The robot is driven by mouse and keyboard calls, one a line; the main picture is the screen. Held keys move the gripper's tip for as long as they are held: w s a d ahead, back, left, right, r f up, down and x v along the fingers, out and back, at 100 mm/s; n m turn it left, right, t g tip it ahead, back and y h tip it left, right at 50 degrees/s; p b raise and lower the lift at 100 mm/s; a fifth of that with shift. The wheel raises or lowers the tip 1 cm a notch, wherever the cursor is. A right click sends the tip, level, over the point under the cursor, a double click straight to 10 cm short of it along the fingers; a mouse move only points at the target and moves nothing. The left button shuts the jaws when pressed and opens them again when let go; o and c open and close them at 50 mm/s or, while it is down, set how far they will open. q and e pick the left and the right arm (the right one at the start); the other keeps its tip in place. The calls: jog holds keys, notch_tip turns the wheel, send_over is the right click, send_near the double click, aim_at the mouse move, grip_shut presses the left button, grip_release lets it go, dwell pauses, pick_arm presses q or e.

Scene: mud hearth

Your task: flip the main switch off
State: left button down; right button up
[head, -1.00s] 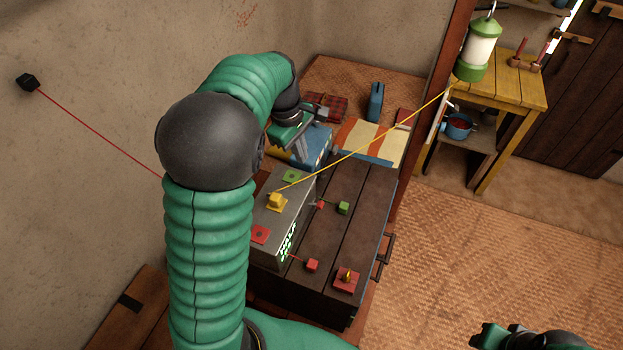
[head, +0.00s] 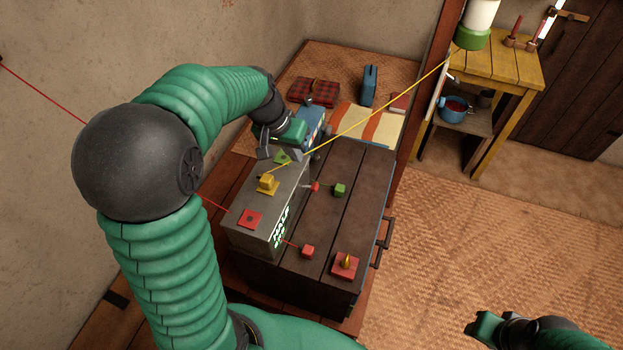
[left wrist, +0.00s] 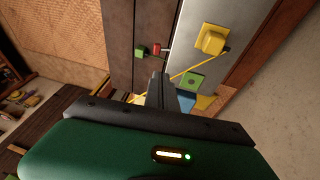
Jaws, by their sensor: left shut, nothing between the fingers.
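A grey power box (head: 240,240) stands on a dark wooden chest. A short lever with a red knob (head: 314,187) sticks out from its right side; it looks like the main switch, and it also shows in the left wrist view (left wrist: 157,49). My left gripper (head: 297,155) is shut and empty above the far end of the box, a little beyond the lever and apart from it. Its closed fingers (left wrist: 158,90) show in the left wrist view. My right gripper (head: 480,325) is at the bottom right, away from the box; its jaws are unclear.
The box top has a red pad (head: 250,219), a yellow plug (head: 268,182) and a green pad (head: 283,158). A yellow cable stretches from the plug to a lantern (head: 472,38). Green (head: 340,190) and red (head: 307,251) blocks sit on the chest (head: 345,215). Floor at right is clear.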

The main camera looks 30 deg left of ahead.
pick_arm(q)
send_near(314, 184)
jog(key=a+f, duration=0.1)
jog(key=x, duration=0.2)
jog(key=d+p+x, duration=0.1)
jog(key=x, duration=0.1)
jog(key=shift+w+f, duration=0.15)
jog(key=shift+w, duration=0.1)
jog(key=shift+d+f, duration=0.15)
jog(key=shift+f, duration=0.3)
